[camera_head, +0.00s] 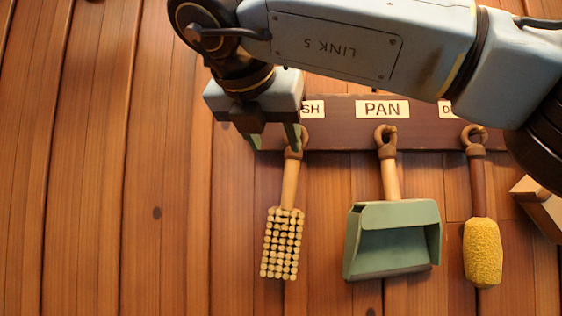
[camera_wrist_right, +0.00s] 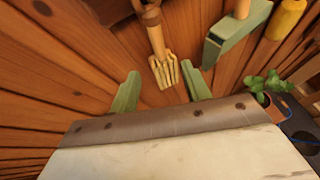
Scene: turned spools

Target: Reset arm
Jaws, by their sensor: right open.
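My right gripper (camera_head: 274,138) is open and empty, with two green fingers at the upper middle of the head view. Its right finger overlaps the top of the hanging brush (camera_head: 284,240); I cannot tell whether they touch. The brush has a wooden handle and pale bristles and hangs by a ring. In the right wrist view my open fingers (camera_wrist_right: 161,92) stand apart, and the brush (camera_wrist_right: 157,45) shows beyond the space between them. My left gripper is not in view.
A dark board (camera_head: 345,136) carries labels, one reading PAN (camera_head: 383,109). A green dustpan (camera_head: 392,240) and a yellow duster (camera_head: 482,250) hang right of the brush. A potted plant (camera_wrist_right: 266,86) shows in the wrist view. The plank wall at left is bare.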

